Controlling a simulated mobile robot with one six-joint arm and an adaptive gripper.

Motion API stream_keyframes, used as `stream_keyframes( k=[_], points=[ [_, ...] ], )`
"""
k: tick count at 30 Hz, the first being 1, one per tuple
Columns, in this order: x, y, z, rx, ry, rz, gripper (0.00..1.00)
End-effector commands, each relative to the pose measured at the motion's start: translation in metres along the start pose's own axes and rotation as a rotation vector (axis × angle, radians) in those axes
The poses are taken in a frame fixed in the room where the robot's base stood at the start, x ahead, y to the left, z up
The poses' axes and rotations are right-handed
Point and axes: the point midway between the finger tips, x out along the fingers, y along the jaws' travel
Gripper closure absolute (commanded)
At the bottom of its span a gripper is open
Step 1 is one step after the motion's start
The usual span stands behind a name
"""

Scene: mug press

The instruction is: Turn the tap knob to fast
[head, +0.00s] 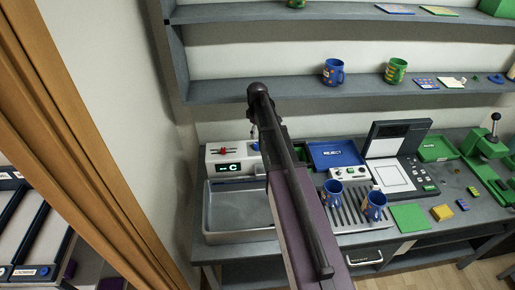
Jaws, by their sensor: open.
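The tap unit (214,159) is a pale box at the back of a grey metal sink (240,234), left of centre in the head view. Its front has a dark display (229,168) with green characters that seem to read "--C". A small red control (222,151) sits above the display. A bit of blue shows at the unit's right, beside my arm. I cannot tell which control is the tap knob or what its setting is. My arm rises across the middle of the view and covers the unit's right side. My gripper is hidden behind it.
A drip tray (346,216) right of my arm carries two blue mugs (374,205). Behind are a blue REJECT tray (330,152) and an open press (394,150). A shelf above holds a blue mug (333,72) and a green mug (395,71). A wooden post stands left.

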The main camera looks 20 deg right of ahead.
Motion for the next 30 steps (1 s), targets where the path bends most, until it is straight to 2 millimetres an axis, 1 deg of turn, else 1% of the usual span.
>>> stream_keyframes(
  k=[1,18,24,30],
  points=[
    [0.008,0.000,0.000,0.000,0.000,0.000,0.15],
    [0.052,0.000,0.000,-0.001,0.000,0.000,0.15],
    [0.064,0.000,0.000,-0.001,0.000,0.000,0.15],
    [0.070,0.000,-0.001,-0.001,0.000,0.000,0.15]
  ],
)
